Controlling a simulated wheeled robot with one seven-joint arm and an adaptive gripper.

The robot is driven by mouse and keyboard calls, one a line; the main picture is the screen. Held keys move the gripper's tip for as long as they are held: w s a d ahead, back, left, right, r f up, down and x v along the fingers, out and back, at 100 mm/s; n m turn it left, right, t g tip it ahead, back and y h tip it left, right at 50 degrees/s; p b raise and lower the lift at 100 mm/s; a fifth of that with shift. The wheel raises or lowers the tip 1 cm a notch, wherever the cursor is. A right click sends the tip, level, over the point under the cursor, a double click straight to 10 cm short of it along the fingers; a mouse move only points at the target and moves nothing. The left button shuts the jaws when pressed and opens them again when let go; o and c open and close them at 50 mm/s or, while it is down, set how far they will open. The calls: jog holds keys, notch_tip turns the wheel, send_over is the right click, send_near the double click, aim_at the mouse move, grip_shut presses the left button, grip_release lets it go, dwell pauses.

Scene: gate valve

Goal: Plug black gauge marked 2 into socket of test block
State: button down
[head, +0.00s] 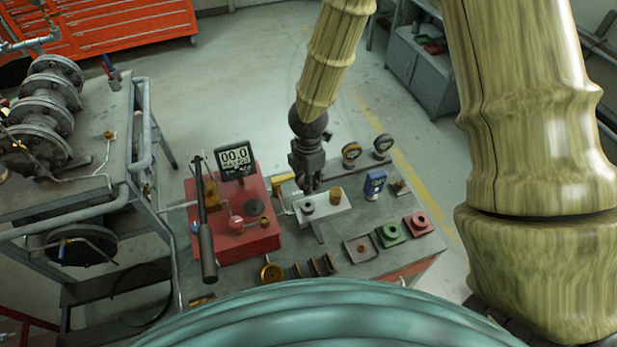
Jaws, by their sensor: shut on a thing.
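My gripper (308,186), dark grey, points down over the back left of a pale grey block (325,213), which seems to be the test block. Its jaws are shut on a dark thing, mostly hidden by the fingers, and I cannot read any mark on it. The block carries a dark round fitting (307,208) just below the fingers and a brass fitting (336,195) to the right. I cannot tell whether the held thing touches the block. A black round gauge (382,144) and a brass-rimmed gauge (351,152) stand at the back of the bench.
A blue gauge (375,183) is to the right. Green (390,234) and red (418,223) socket blocks sit at the front right.

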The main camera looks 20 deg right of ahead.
jog(key=f, duration=0.1)
jog(key=f+b, duration=0.1)
jog(key=shift+w+f, duration=0.2)
jog(key=shift+f, duration=0.15)
jog(key=shift+s+f+b, duration=0.15)
jog(key=shift+f+b, duration=0.5)
jog(key=shift+f, duration=0.55)
jog(key=shift+r+p, duration=0.1)
jog(key=shift+p, duration=0.35)
dwell(0.9)
jog(key=shift+f+b, duration=1.05)
jog(key=shift+f, duration=0.85)
dwell(0.4)
jog(key=c, duration=1.1)
grip_release()
